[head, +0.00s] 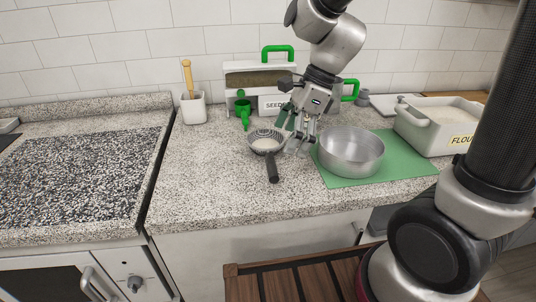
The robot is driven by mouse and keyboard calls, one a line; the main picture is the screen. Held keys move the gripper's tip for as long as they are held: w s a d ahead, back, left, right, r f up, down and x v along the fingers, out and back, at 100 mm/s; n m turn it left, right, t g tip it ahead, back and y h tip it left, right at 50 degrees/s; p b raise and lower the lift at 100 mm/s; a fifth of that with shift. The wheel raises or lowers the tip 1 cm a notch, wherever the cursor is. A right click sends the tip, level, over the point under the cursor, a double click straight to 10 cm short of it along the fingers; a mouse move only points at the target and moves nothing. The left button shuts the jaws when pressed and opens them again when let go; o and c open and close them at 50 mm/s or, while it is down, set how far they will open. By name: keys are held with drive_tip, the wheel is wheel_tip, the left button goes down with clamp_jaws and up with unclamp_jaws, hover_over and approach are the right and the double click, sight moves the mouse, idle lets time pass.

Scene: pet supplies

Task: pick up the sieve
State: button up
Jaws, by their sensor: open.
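The sieve (266,144) is a small round metal mesh strainer with a dark handle (272,169). It lies on the speckled counter in the head view, its handle toward the front edge. My gripper (294,143) is open, pointing down just right of the sieve's bowl and left of the metal bowl. Its fingertips appear close to the sieve's rim. I cannot tell whether they touch it.
A metal bowl (350,151) sits on a green mat (395,172) to the right. A flour container (440,125) is beyond it. A seed box (268,102), green scoop (243,109) and white pot (194,109) stand behind. The counter left of the sieve (200,170) is clear.

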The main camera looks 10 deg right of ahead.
sight(268, 154)
drive_tip(key=x, duration=0.7)
drive_tip(key=shift+a+f, duration=0.1)
drive_tip(key=shift+f, duration=0.25)
drive_tip(key=shift+s, duration=0.15)
drive_tip(key=c, duration=1.2)
